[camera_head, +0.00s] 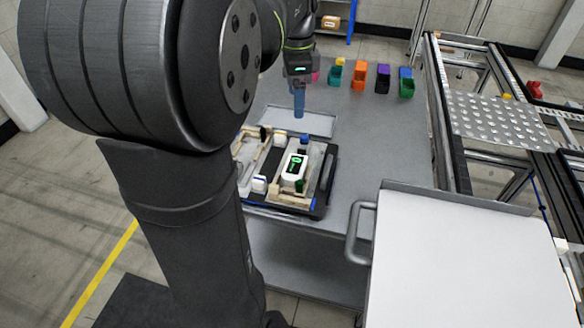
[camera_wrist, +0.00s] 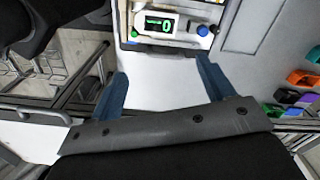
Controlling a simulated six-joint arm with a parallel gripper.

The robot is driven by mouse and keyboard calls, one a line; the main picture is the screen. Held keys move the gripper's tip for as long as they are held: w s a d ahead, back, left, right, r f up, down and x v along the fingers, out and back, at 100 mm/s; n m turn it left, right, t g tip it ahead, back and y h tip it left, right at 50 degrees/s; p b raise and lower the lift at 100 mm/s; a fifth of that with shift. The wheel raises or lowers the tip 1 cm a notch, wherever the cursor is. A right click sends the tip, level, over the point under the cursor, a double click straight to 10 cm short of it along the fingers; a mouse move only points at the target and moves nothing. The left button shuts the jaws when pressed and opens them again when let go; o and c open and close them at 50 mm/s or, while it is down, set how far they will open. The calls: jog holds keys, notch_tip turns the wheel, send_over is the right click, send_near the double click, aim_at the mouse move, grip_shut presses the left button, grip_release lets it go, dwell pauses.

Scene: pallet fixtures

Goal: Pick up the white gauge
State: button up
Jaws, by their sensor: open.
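The white gauge (camera_head: 294,168) has a dark display with green marks. It lies in a pale wooden fixture (camera_head: 288,200) on a dark tray on the grey table. In the wrist view the gauge (camera_wrist: 158,24) is at the top centre, beyond the fingertips. My gripper (camera_head: 299,104) has blue fingers and hangs above the table, behind and above the gauge in the head view. In the wrist view my gripper (camera_wrist: 162,68) is open and empty, its fingers well apart.
A flat grey tray (camera_head: 306,122) lies behind the fixture. Orange (camera_head: 359,76), purple (camera_head: 382,79) and green (camera_head: 406,87) bins stand at the back. The table's right side is clear.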

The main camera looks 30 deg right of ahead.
notch_tip(320, 180, down, 2)
jog(key=n, duration=1.4)
send_over(295, 167)
notch_tip(295, 167, down, 14)
jog(key=shift+s+f, duration=0.1)
jog(key=shift+f, duration=0.15)
jog(key=shift+w+f, duration=0.2)
jog(key=shift+f, duration=2.45)
jog(key=c, duration=1.3)
jog(key=shift+o, duration=0.2)
jog(key=shift+r, duration=0.15)
